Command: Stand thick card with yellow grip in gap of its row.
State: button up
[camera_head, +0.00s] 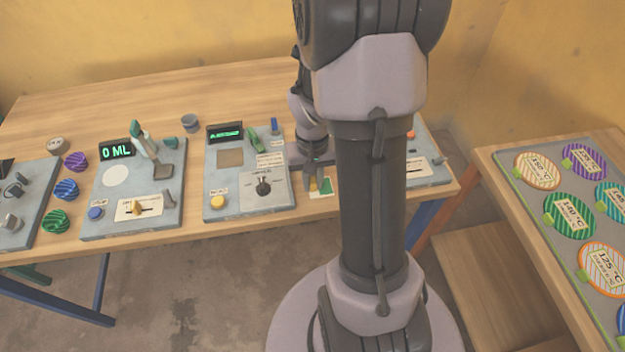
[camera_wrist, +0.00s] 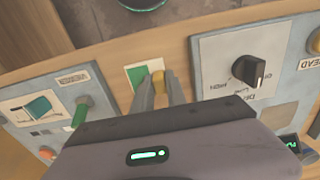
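A small white and green card with a yellow grip (camera_head: 326,186) is at the front edge of the wooden table, just right of the middle panel. In the wrist view the card's green face (camera_wrist: 137,74) shows beyond the fingers, and the yellow grip stands between the fingertips. My gripper (camera_wrist: 160,85) points down at the card with one finger on each side of the grip; it also shows in the head view (camera_head: 316,180). Whether the fingers press on the grip is unclear. I cannot make out a row of cards with a gap.
The middle panel (camera_head: 285,203) with a black knob stands close to the left of my gripper. Another panel (camera_head: 428,180) is to the right, partly behind my arm. A panel with a 0 ML display (camera_head: 90,220) is further left. A side table (camera_head: 497,190) holds several striped discs.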

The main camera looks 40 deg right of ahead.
aim_at(313, 180)
jog(key=shift+o, duration=1.1)
notch_tip(313, 180, up, 12)
jog(key=p, duration=0.6)
jog(key=a+r+n+t, duration=0.1)
jog(key=a+r+t, duration=0.2)
jog(key=a+r, duration=0.8)
jog(key=s+a+r+n+t+y+b, duration=0.1)
jog(key=s+a+r, duration=0.3)
jog(key=s+a, duration=0.4)
jog(key=a+t+y+b, duration=0.1)
jog(key=a, duration=0.2)
jog(key=shift+s+a+t, duration=0.15)
jog(key=shift+t, duration=0.25)
